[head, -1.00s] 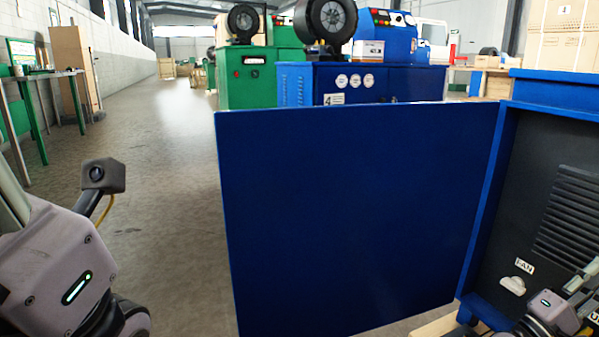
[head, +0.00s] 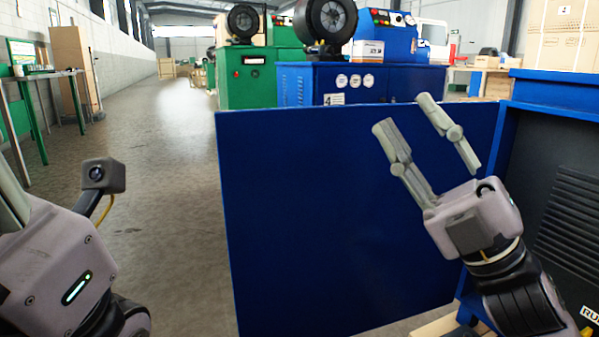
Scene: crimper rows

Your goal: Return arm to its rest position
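My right gripper (head: 404,113) is raised in front of the open blue door (head: 310,220), its two grey fingers apart and pointing up and to the left. Nothing is between the fingers. Its wrist comes up from the lower right, in front of the blue cabinet (head: 502,150) with its dark inside and black vent slats. My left gripper (head: 8,205) shows only in part at the left edge. Its fingers are mostly cut off by the frame, so its opening cannot be judged.
A blue machine (head: 375,85) and a green machine (head: 245,78) stand behind the door. The floor between is clear. Cardboard boxes (head: 565,45) are stacked at the upper right.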

